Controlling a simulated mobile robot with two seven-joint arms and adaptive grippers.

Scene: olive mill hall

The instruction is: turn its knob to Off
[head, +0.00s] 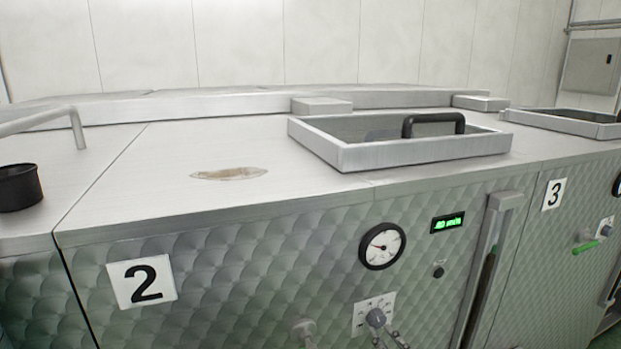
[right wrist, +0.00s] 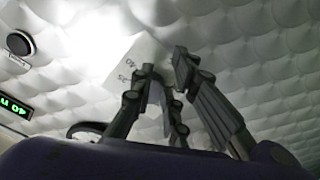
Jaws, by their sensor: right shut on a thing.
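The knob (head: 375,317) is a small grey one on a white marked plate (head: 360,312), low on the front of machine 2 in the head view. My right gripper (head: 390,340) shows only as dark fingertips at the bottom edge there, right at the knob. In the right wrist view my right gripper (right wrist: 165,75) has its two fingers in front of the white plate (right wrist: 125,62), shut on the knob, which they mostly hide. Glare blurs the plate, and I cannot read the knob's setting. My left gripper is not in view.
A round gauge (head: 382,246) and a green-lit display (head: 448,223) sit above the knob. A tall slot frame (head: 490,262) stands to its right and a grey fitting (head: 303,331) to its left. An open framed hatch (head: 345,157) is on top.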

